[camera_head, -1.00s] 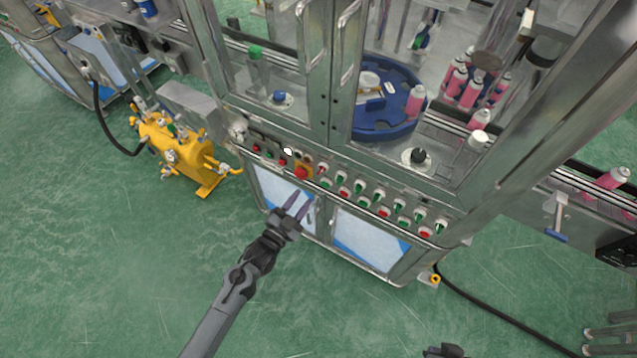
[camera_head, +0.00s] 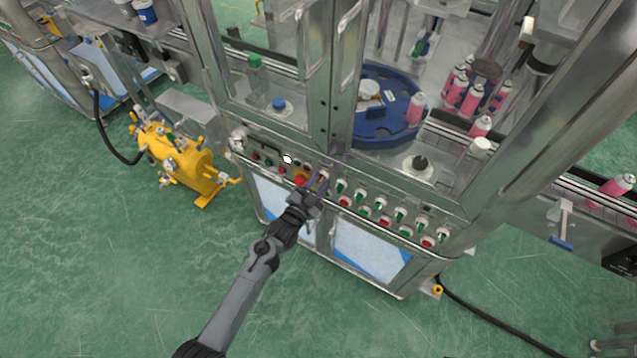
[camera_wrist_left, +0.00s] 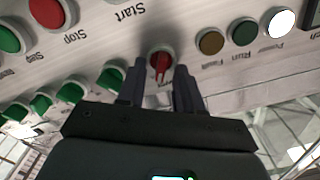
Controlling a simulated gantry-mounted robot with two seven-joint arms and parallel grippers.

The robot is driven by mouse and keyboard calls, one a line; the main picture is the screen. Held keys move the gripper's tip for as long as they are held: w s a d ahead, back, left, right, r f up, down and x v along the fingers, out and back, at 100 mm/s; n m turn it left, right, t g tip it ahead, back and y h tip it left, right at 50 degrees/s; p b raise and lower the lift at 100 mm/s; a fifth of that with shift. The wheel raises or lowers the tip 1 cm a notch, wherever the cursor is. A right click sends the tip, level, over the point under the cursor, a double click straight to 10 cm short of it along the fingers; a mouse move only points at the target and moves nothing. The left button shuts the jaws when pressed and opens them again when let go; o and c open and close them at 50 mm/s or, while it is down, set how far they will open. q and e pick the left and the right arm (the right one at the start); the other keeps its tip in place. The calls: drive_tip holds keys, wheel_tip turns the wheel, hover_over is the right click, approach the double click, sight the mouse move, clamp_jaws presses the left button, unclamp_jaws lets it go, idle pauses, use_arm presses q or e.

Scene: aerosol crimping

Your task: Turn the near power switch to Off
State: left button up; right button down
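The red-handled rotary switch (camera_wrist_left: 160,62) is in the middle of the left wrist view, its handle pointing roughly along the fingers. Its label is partly hidden by the fingers. My left gripper (camera_wrist_left: 161,70) is open, with one fingertip on each side of the switch; contact is not clear. In the head view my left gripper (camera_head: 325,178) is at the control panel, just right of the red emergency button (camera_head: 300,182), and partly covers the switch. My right gripper is not in view.
Beside the switch are indicator lamps, with the lit white lamp (camera_wrist_left: 281,22) labelled Power. Green switches (camera_wrist_left: 71,92) and a red Stop button (camera_wrist_left: 47,11) are close to the fingers. Glass doors stand above the panel (camera_head: 268,150). A yellow pump (camera_head: 180,170) is at left.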

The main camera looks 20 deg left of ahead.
use_arm(q)
clamp_jaws()
drive_tip(key=shift+n, duration=0.3)
idle(0.3)
drive_tip(key=shift+a+n+p, duration=0.1)
drive_tip(key=shift+n+p, duration=0.35)
drive_tip(key=shift+n, duration=0.55)
drive_tip(key=n+p, duration=0.1)
drive_tip(key=n, duration=0.2)
drive_tip(key=shift+a+r+n, duration=0.1)
drive_tip(key=shift+n, duration=0.2)
drive_tip(key=n, duration=0.3)
drive_tip(key=shift+a+p, duration=0.15)
drive_tip(key=shift+p, duration=0.2)
drive_tip(key=shift+w+n, duration=0.1)
drive_tip(key=shift+n, duration=1.3)
